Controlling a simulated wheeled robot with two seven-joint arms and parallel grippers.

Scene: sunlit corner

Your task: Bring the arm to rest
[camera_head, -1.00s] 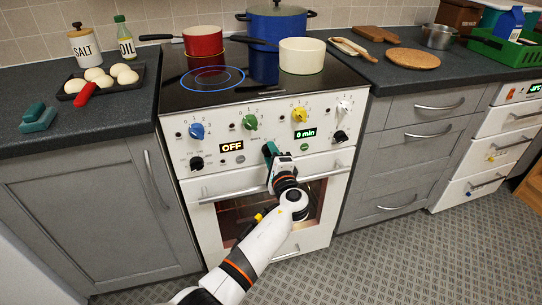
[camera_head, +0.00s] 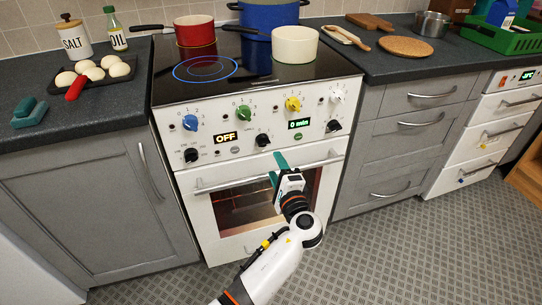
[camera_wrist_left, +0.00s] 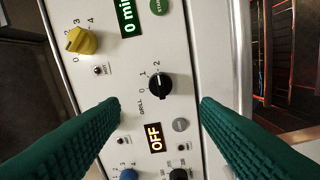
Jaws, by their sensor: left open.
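My left gripper (camera_head: 278,168) has teal fingers and hangs in front of the white stove (camera_head: 205,183), near the oven door handle (camera_head: 222,183). Its fingers are apart with nothing between them. In the left wrist view the left gripper (camera_wrist_left: 160,102) has its fingers spread wide, with the black grill knob (camera_wrist_left: 160,84) seen beyond the gap, apart from them. The grill knob also shows clear of the fingers in the head view (camera_head: 262,140). My right gripper is out of view.
The oven door is shut. The stove top bears a red pot (camera_head: 194,31), a blue pot (camera_head: 262,18) and a cream pan (camera_head: 296,45). A dark tray (camera_head: 126,78) of buns lies on the left counter. Tiled floor (camera_head: 390,250) is clear at right.

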